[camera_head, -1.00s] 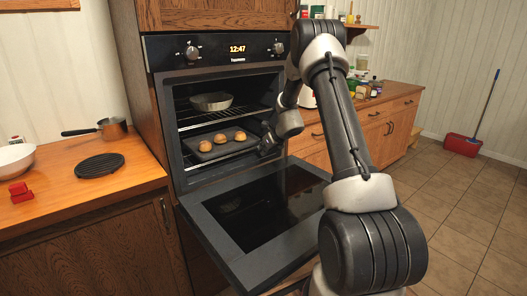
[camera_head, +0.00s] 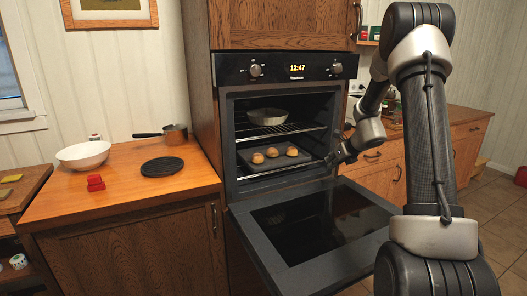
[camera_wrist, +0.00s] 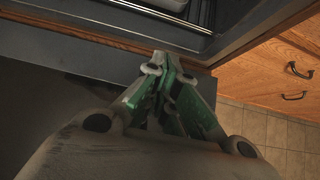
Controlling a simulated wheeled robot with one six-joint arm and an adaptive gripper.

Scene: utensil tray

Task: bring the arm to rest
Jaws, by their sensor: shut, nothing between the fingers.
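My gripper (camera_head: 331,158) is shut and empty, at the right side of the open oven (camera_head: 287,71). It appears at or just in front of the oven's mouth, above the lowered door (camera_head: 315,221). In the wrist view my gripper (camera_wrist: 168,64) shows its green-sided fingers together with nothing between them. My arm rises at the right of the head view and bends down to the gripper. Whether the gripper touches the oven's edge I cannot tell.
A baking tray (camera_head: 291,164) with three buns and a round pan (camera_head: 267,117) sit in the oven. The left counter (camera_head: 125,200) holds a white bowl (camera_head: 83,155), saucepan (camera_head: 175,134), black trivet (camera_head: 162,166) and red object (camera_head: 96,183). Floor (camera_head: 505,222) shows at right.

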